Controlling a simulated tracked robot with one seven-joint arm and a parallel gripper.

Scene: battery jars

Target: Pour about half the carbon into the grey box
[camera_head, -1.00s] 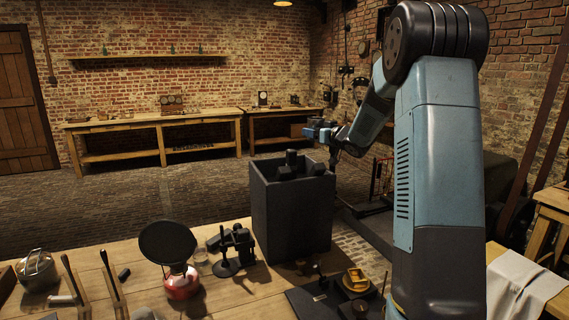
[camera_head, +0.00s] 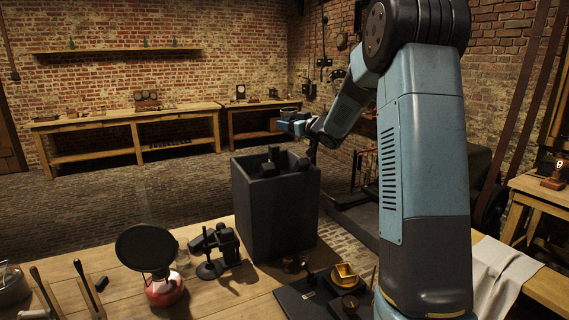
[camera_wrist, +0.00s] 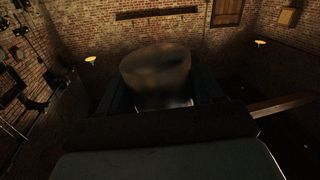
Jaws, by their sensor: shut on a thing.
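The grey box (camera_head: 275,215) is a tall, dark, open-topped box on the bench in the head view. Several dark blocks (camera_head: 272,160) show inside it, near the rim. My gripper (camera_head: 300,127) is above and behind the box's right side in the head view, small and partly hidden by my arm. In the wrist view my gripper (camera_wrist: 160,98) is shut on a jar (camera_wrist: 157,66), a murky, see-through round vessel with a dark finger on each side. The jar's contents are too dark to make out, so I cannot tell how much carbon it holds.
A red-based burner with a round black disc (camera_head: 147,248) and a black clamp-like device (camera_head: 213,250) stand left of the box. A dark board with a small yellow tray (camera_head: 345,275) lies to its right. A cloth (camera_head: 492,275) hangs over the bench's right side.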

